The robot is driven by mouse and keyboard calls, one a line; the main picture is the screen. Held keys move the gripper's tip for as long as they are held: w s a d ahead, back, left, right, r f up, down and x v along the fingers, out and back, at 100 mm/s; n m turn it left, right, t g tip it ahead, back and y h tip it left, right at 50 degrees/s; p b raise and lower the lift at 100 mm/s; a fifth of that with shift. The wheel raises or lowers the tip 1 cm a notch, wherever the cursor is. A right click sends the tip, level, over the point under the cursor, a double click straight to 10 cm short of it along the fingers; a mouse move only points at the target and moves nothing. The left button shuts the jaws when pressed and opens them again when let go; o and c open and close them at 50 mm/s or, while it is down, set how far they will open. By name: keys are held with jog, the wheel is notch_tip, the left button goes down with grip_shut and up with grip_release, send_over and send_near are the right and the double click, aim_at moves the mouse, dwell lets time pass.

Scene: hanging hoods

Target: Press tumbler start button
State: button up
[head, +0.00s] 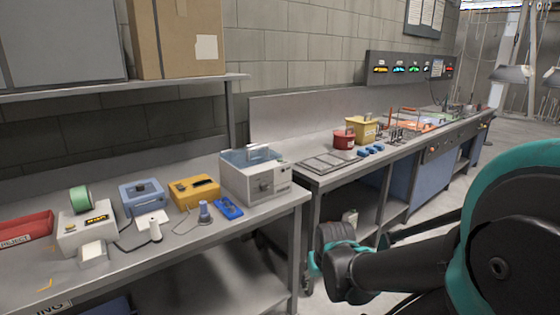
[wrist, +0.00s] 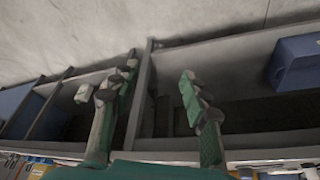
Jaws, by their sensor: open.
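I cannot pick out a tumbler or its start button for certain. A grey box machine (head: 255,180) with a bluish clear top and a dark knob on its front stands at the right end of the near bench; whether it is the tumbler, I cannot tell. My gripper (wrist: 160,70) shows in the wrist view with its two green-padded fingers apart and nothing between them. It faces bench frames and shelves, away from the machine's front. In the head view my arm reaches in from the right, low in front of the benches, and the fingers are not clear.
The far bench carries a red pot (head: 344,139) and a yellow container (head: 361,130). A blue box (wrist: 296,63) shows in the wrist view.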

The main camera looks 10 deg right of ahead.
grip_shut()
dwell(1.3)
